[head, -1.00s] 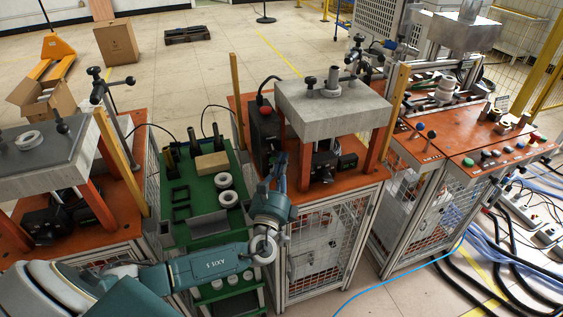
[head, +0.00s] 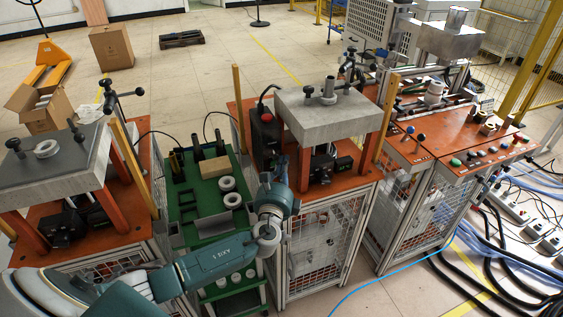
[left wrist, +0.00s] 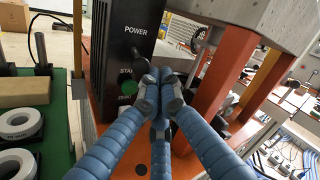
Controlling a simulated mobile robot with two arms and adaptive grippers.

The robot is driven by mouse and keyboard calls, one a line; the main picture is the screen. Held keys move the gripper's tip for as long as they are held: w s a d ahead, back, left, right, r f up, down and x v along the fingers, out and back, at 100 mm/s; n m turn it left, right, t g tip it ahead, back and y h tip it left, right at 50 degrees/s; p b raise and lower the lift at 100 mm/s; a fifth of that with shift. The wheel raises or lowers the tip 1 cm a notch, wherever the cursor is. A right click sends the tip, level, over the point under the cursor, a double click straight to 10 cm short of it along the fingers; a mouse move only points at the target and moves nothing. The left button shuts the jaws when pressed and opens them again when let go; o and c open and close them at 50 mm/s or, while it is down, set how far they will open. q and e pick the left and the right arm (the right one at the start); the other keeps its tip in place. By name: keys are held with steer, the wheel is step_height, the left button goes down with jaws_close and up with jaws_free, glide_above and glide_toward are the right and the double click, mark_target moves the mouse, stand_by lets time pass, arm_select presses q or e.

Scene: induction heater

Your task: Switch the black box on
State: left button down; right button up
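The black box (head: 266,142) stands on the orange table of the middle station, left of the grey slab. In the left wrist view the black box (left wrist: 104,60) fills the upper left, with a "POWER" label, a dark switch below it, and a green button (left wrist: 127,88) by a "START" label partly hidden by a finger. My left gripper (head: 279,168) is in front of the box at its right side. In the left wrist view its blue fingers (left wrist: 160,88) come together at the tips, shut and empty, just right of the green button. Contact cannot be told. My right gripper is not in view.
The grey slab (head: 328,115) on orange posts stands close right of the gripper. A wooden post (head: 239,105) rises left of the box. The green table (head: 190,212) with white rings (head: 227,184) lies to the left.

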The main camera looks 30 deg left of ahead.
arm_select(q)
step_height(320, 180, up, 2)
steer(key=n+g+p, duration=0.1)
steer(key=p, duration=0.3)
steer(key=shift+s+d+r, duration=0.1)
steer(key=shift+r, duration=0.75)
stand_by(0.4)
steer(key=shift+r+p, duration=0.1)
steer(key=shift+p, duration=0.2)
